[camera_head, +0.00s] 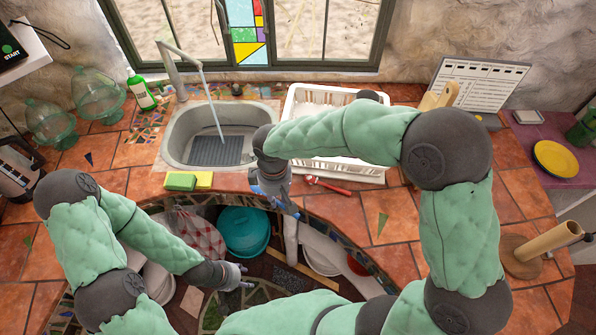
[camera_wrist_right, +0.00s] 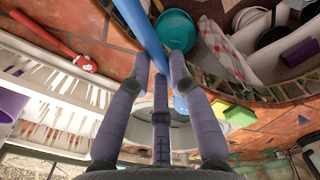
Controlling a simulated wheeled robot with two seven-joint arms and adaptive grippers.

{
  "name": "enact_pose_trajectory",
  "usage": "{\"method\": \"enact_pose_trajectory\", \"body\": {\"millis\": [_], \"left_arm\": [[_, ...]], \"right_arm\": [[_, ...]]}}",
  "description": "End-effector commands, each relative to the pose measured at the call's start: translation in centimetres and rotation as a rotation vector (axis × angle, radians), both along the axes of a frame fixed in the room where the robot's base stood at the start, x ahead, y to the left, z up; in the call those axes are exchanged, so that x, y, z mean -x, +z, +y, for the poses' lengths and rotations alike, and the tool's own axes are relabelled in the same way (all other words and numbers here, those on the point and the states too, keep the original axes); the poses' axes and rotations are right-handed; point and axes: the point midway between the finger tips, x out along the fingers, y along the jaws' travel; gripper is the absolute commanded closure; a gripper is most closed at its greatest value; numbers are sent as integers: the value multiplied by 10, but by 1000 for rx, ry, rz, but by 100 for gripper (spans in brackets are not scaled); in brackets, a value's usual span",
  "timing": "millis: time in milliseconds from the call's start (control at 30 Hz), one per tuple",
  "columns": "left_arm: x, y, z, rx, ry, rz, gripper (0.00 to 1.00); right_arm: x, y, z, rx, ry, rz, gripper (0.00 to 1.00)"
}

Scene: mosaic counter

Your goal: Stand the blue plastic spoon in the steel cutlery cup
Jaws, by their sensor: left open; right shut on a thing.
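The blue plastic spoon (camera_wrist_right: 137,25) shows in the right wrist view as a long blue shaft, running from the top edge down between the fingers. My right gripper (camera_wrist_right: 161,75) is shut on it. In the head view my right gripper (camera_head: 285,203) is over the counter's curved front edge, right of the sponges. My left gripper (camera_head: 238,279) is open and empty, low in front of the counter over the open shelf space. I cannot pick out the steel cutlery cup in either view; my right arm covers part of the counter and dish rack.
A grey sink (camera_head: 176,147) with running water is at the back. A white dish rack (camera_head: 300,100) stands right of it, behind my right arm. A red utensil (camera_head: 330,187) lies before the rack. Sponges (camera_head: 181,181) sit at the front edge. A teal bowl (camera_head: 244,230) is below.

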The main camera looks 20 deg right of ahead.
Motion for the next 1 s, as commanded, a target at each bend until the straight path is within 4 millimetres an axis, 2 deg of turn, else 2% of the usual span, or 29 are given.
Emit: {"method": "enact_pose_trajectory", "body": {"millis": [433,600,733,1000], "left_arm": [[1,-6,0,1,-1,3,50],[1,-10,0,1,-1,3,50],[1,-12,0,1,-1,3,50],[1,-13,0,1,-1,3,50]], "right_arm": [[-65,-41,-59,1,-2,2,100],[-83,-70,-74,0,0,3,100],[-91,-84,-81,0,0,1,100],[-100,-97,-88,1,2,1,100]]}}
